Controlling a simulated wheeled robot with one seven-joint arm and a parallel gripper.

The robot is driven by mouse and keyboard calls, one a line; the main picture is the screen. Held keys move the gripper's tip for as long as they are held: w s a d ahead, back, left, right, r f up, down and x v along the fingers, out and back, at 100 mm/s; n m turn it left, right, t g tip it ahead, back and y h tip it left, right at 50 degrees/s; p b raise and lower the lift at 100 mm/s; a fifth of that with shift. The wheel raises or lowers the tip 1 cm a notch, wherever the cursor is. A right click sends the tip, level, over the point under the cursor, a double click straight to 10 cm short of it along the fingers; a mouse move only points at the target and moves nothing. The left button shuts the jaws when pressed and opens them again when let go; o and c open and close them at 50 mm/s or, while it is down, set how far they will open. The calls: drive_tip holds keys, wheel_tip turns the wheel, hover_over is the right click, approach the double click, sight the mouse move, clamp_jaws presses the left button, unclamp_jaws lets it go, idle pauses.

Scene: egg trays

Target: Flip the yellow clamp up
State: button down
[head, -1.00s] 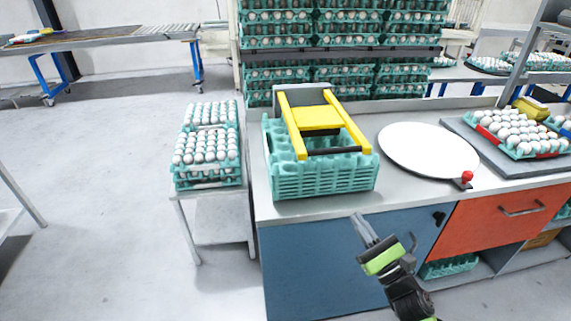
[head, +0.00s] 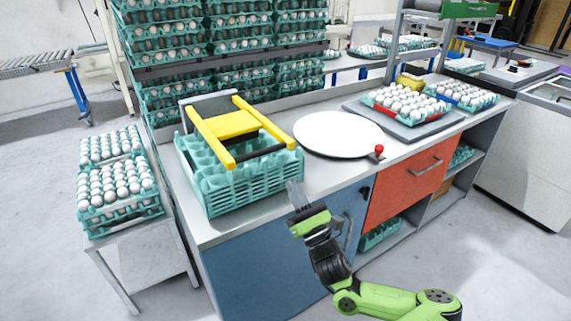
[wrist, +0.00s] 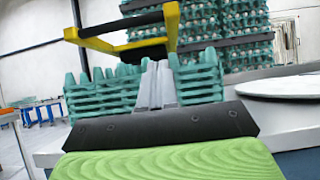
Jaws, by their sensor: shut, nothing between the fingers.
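The yellow clamp (head: 236,124) lies lowered over a stack of empty teal egg trays (head: 254,184) on the counter. Its two yellow side bars run toward the front, joined by a dark cross bar (head: 259,153). In the wrist view the clamp (wrist: 122,46) stands above and beyond my fingers, in the upper part of the picture. My gripper (head: 295,194) is shut and empty. It is in front of the counter, to the right of and nearer than the tray stack, apart from the clamp. In the wrist view its fingertips (wrist: 157,72) point toward the teal trays (wrist: 100,95).
A white round turntable (head: 338,134) with a red knob (head: 379,149) sits right of the stack. Egg trays stand on a side table (head: 150,246) at left. Filled egg racks (head: 220,45) rise behind. The counter front has a red drawer (head: 405,182).

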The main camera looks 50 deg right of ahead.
drive_tip(key=w+d+r, duration=0.1)
drive_tip(key=w+r, duration=0.2)
drive_tip(key=r, duration=0.3)
drive_tip(key=shift+w, duration=0.4)
drive_tip(key=shift+d+r, duration=0.1)
drive_tip(key=shift+r, duration=0.05)
